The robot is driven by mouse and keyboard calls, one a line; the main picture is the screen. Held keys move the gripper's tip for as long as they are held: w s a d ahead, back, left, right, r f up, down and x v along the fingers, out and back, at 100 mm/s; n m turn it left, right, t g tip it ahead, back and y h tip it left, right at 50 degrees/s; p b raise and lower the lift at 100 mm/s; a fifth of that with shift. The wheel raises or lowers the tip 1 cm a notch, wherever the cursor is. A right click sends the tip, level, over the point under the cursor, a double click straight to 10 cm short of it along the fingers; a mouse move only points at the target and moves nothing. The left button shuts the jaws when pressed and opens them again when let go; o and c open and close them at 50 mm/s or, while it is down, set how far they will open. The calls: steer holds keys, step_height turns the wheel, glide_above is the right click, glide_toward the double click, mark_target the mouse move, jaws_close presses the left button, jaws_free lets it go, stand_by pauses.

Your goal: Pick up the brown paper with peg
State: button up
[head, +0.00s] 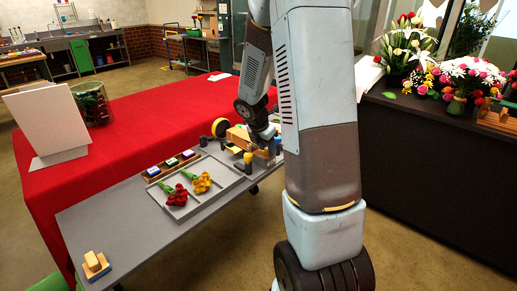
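My gripper (262,140) is at the far right end of the grey table (130,225), low over the items there. A tan-brown piece (238,136), which may be the brown paper, stands right by the gripper, on its left. I cannot make out a peg on it. The fingers are small, dark and partly mixed with the objects behind, so I cannot tell whether they are open or shut, or whether they touch the brown piece.
A grey tray (208,204) holds red flowers (177,196) and yellow flowers (202,184). Small coloured boxes (172,164) stand behind it. Wooden blocks (95,264) lie front left.

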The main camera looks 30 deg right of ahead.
jaws_close()
stand_by(0.4)
